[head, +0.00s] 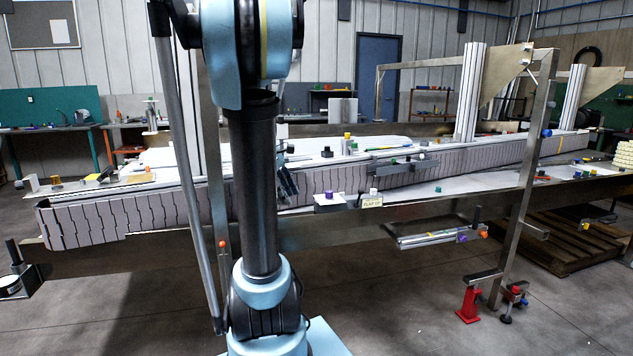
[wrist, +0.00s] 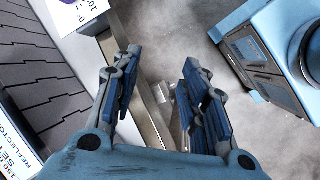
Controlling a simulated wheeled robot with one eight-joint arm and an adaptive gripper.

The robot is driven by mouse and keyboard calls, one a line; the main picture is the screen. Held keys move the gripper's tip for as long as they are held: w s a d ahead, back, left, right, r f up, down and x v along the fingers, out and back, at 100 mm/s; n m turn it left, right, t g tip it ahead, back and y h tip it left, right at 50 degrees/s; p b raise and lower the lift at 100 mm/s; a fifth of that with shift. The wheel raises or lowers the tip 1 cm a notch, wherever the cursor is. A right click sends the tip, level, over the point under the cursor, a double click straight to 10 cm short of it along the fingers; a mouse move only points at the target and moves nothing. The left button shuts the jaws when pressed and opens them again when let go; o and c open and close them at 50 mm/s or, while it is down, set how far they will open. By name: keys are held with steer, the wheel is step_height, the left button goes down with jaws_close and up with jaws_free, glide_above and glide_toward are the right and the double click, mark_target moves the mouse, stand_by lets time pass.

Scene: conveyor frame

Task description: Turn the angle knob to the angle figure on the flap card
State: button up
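A purple knob (head: 328,194) stands on a white box (head: 329,204) to the left; I cannot tell which knob sets the angle. In the wrist view a white box with printed figures (wrist: 72,14) shows at the top left, with a purple part at the edge. My gripper (wrist: 158,76) is open and empty, apart from that box. In the head view it (head: 287,183) is partly hidden behind my arm.
The slatted conveyor belt (head: 345,184) runs along the frame. A printed label reading "REFLECTOR" (wrist: 14,148) lies at the left in the wrist view. A steel upright (head: 522,180) stands to the right. Below the white box, a rail with small knobs (head: 440,238) juts out.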

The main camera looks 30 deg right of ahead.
mark_target(324, 199)
steer(key=w+d+n+g, duration=0.1)
steer(key=w+d, duration=0.1)
steer(key=d, duration=0.3)
steer(key=w+d+n+g+h, duration=0.1)
steer(key=w+d, duration=0.1)
steer(key=d, duration=0.3)
steer(key=w+d+n+g, duration=0.1)
steer(key=w+d, duration=0.2)
steer(key=d, duration=0.2)
steer(key=shift+d+r, duration=0.15)
steer(key=shift+x, duration=0.75)
steer(key=x, duration=0.3)
steer(key=shift+d, duration=0.25)
steer(key=shift+a, duration=0.15)
steer(key=c, duration=0.6)
